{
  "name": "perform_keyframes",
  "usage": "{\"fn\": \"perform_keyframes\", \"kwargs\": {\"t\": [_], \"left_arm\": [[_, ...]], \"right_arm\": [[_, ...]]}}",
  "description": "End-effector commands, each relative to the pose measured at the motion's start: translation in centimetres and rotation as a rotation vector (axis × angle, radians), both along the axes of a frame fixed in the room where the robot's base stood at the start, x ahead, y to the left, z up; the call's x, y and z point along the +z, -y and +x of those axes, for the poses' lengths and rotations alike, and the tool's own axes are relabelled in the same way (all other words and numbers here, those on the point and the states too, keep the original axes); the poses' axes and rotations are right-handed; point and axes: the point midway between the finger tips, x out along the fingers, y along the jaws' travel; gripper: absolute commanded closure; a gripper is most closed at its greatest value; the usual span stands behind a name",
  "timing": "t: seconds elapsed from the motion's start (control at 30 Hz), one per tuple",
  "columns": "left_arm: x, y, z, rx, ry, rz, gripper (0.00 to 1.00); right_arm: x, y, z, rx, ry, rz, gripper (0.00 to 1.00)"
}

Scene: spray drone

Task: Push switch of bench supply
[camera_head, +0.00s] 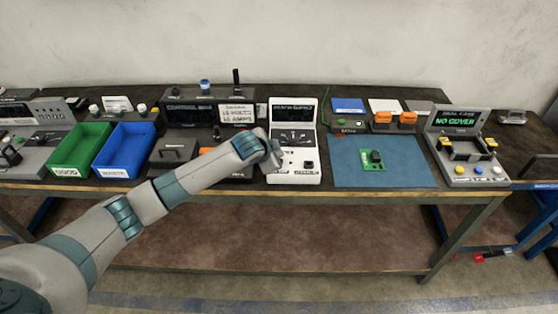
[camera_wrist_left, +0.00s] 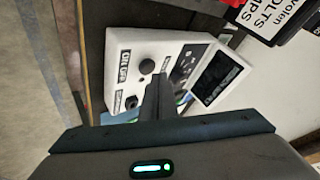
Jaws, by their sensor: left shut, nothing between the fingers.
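The bench supply (camera_head: 307,144) is a white upright unit with a dark display, standing near the middle of the bench. In the left wrist view its white panel (camera_wrist_left: 119,48) carries a round black knob (camera_wrist_left: 147,66) and a small black switch (camera_wrist_left: 131,102) beside printed labels. My left gripper (camera_head: 279,164) is at the supply's lower left front in the head view. In the left wrist view its dark fingers (camera_wrist_left: 159,84) are together and empty, over the panel near the knob and switch. I cannot tell whether they touch the panel. My right gripper is out of view.
Left of the supply stand a blue bin (camera_head: 124,150), a green bin (camera_head: 80,150) and a dark control box (camera_head: 180,112). Right of it lies a blue mat (camera_head: 400,172) with a green circuit board (camera_head: 372,166). A grey test unit (camera_head: 466,174) stands beyond.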

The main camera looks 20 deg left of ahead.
Motion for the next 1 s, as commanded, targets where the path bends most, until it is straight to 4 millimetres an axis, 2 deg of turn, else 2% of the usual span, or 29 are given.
{"fn": "perform_keyframes", "kwargs": {"t": [0.43,1.0], "left_arm": [[-0.8,0.0,0.0,0.001,-0.001,0.001,1.00],[-1.0,0.0,0.0,0.000,0.000,0.000,1.00]], "right_arm": [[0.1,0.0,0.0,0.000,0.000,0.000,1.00],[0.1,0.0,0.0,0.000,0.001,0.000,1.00]]}}
